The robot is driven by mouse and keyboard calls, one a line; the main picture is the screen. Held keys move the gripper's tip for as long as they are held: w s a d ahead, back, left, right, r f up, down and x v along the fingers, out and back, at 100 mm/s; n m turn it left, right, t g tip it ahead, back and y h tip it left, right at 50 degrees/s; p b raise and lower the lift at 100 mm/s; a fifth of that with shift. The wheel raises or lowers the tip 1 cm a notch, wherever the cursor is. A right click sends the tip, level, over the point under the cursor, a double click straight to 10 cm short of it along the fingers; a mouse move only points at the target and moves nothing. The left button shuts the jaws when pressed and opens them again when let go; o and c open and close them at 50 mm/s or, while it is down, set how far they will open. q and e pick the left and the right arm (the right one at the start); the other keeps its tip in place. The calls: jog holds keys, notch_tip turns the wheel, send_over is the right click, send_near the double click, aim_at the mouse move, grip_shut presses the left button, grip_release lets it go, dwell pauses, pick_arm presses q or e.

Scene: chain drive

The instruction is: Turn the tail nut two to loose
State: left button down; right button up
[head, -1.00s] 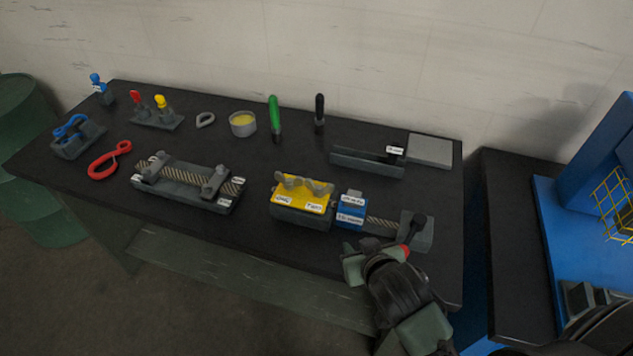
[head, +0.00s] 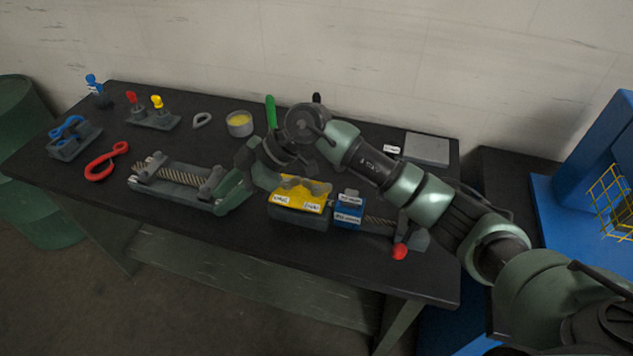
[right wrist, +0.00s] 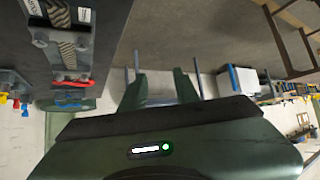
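A yellow-topped block (head: 300,202) stands near the front of the bench, with grey winged pieces (head: 305,186) on top and two white labels, one seemingly reading TWO. A blue block (head: 349,209) with white labels is beside it on the right, on a twisted rod. I cannot tell which piece is tail nut two. My right gripper (head: 232,195) is over the bench between the left vise-like fixture (head: 178,195) and the yellow block. In the right wrist view its two green fingers (right wrist: 160,82) are apart with nothing held between them. My left gripper is out of view.
A red-knobbed lever (head: 400,252) is at the right end of the blue block's fixture. My right arm covers the bench's back right.

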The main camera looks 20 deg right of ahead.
aim_at(317, 182)
jog(key=w+d+m+h, duration=0.1)
jog(key=d+h, duration=0.1)
jog(key=d, duration=0.2)
jog(key=w+d+f+m+h, duration=0.1)
jog(key=d+h, duration=0.1)
jog(key=d, duration=0.2)
jog(key=w+d+f+m+h, duration=0.1)
jog(key=w+d+h, duration=0.1)
jog(key=d, duration=0.2)
jog(key=shift+d, duration=0.15)
jog(key=d+m+h, duration=0.1)
jog(key=d, duration=0.1)
jog(key=d+r+m+h, duration=0.1)
jog(key=d, duration=0.2)
jog(key=w+d+m+h, duration=0.1)
jog(key=d+h, duration=0.1)
jog(key=d, duration=0.1)
jog(key=shift+d+r+g, duration=0.15)
jog(key=shift+r+g, duration=0.1)
jog(key=shift+g, duration=0.05)
jog(key=shift+s+d+f, duration=0.1)
jog(key=shift+f, duration=0.15)
notch_tip(317, 182, down, 6)
jog(key=shift+p, duration=1.25)
jog(key=shift+f, duration=0.55)
grip_shut()
